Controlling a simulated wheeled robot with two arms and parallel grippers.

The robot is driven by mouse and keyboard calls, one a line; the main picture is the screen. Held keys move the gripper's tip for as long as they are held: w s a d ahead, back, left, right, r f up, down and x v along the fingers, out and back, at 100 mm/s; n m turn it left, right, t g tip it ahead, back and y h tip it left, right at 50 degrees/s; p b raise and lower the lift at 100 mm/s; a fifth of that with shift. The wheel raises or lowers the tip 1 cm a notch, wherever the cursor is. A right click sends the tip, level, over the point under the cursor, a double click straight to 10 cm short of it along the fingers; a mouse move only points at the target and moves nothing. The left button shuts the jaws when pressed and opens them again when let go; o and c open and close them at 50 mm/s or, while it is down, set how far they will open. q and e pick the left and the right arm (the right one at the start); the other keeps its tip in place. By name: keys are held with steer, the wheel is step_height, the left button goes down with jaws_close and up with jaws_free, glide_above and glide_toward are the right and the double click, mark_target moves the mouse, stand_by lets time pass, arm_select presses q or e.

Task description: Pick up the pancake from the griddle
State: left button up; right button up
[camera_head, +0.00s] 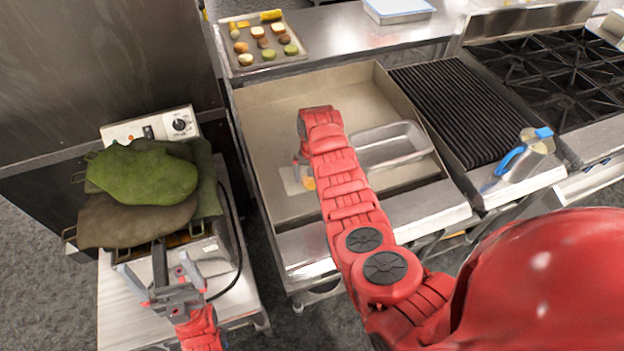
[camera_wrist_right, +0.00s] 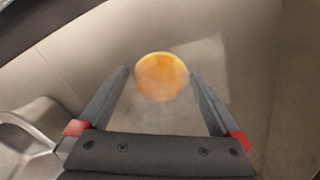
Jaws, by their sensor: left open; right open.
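The griddle (camera_head: 270,105) is a flat steel cooking surface with raised walls in the middle of the head view. The pancake (camera_wrist_right: 161,76) is round and golden orange and lies flat on it. In the head view only a bit of the pancake (camera_head: 308,183) shows beside my right arm. In the right wrist view my right gripper (camera_wrist_right: 158,72) is open, with the pancake between and slightly beyond its fingertips; contact cannot be told. My left gripper (camera_head: 157,266) is open and empty, in front of the appliance at the left.
A metal pan (camera_head: 392,148) sits on the griddle, right of my arm. A tray (camera_head: 245,66) of several food pieces lies behind. A ribbed grill (camera_head: 455,110) and burners (camera_head: 545,75) are at right. Green cloth-like pieces (camera_head: 145,178) cover the left appliance (camera_head: 130,130).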

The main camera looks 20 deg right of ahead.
steer(key=c, duration=1.1)
steer(key=shift+r, duration=0.1)
steer(key=shift+c, duration=0.2)
